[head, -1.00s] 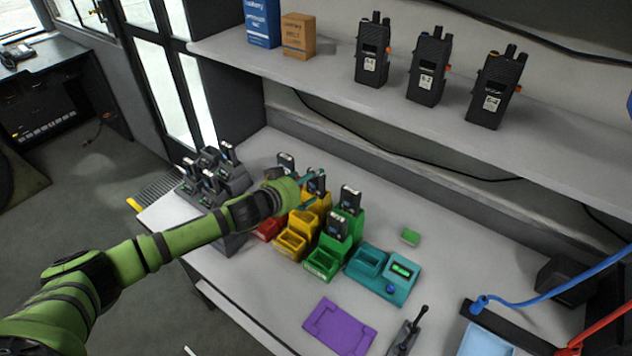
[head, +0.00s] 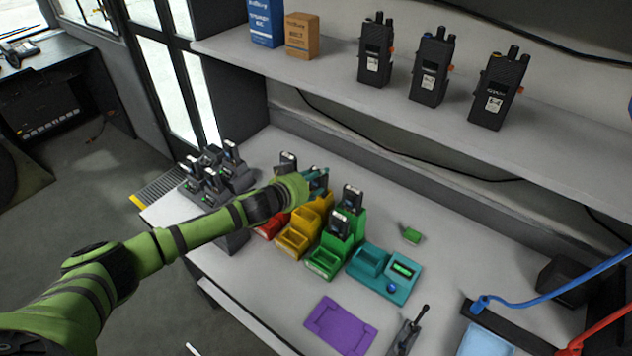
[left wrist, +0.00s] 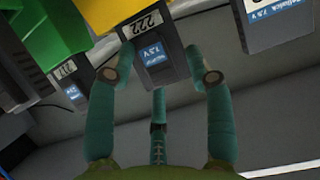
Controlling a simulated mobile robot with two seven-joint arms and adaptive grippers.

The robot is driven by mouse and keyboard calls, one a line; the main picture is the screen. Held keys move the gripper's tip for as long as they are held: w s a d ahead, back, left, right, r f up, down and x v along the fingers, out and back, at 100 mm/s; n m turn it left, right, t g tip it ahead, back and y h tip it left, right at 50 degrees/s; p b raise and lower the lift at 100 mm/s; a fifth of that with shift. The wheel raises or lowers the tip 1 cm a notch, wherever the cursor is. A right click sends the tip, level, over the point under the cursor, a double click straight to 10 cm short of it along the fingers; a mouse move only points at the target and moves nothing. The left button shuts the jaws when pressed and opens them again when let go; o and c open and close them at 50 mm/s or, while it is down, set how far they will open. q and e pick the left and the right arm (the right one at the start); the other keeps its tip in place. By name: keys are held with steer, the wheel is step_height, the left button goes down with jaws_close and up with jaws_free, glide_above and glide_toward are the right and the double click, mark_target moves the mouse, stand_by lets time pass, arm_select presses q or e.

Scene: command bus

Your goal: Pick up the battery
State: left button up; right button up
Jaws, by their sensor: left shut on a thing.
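My left gripper (head: 312,179) reaches over the chargers in the head view. Other batteries stand in the green charger (head: 335,240), one at the back (head: 352,196) and one at the front (head: 338,224). Another battery (head: 288,164) stands behind the red charger (head: 270,226). My right gripper is not in view.
Grey chargers with several batteries (head: 214,176) stand at the left. The shelf (head: 400,105) above holds radios (head: 430,68) and boxes.

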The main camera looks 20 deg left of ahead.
arm_select(q)
steer(key=shift+a+r, duration=0.1)
steer(key=shift+r, duration=0.25)
step_height(320, 180, up, 3)
steer(key=shift+s+r+b, duration=0.1)
steer(key=shift+s+b, duration=0.05)
steer(key=shift+b, duration=0.4)
steer(key=s+d+r, duration=0.1)
steer(key=s+r, duration=0.1)
steer(key=s, duration=0.1)
steer(key=s+d+r+b, duration=0.1)
steer(key=s+d+r, duration=0.1)
steer(key=s, duration=0.2)
steer(key=s+d+r+b, duration=0.1)
steer(key=s+r, duration=0.2)
steer(key=shift+s+d, duration=0.25)
steer(key=shift+f, duration=0.1)
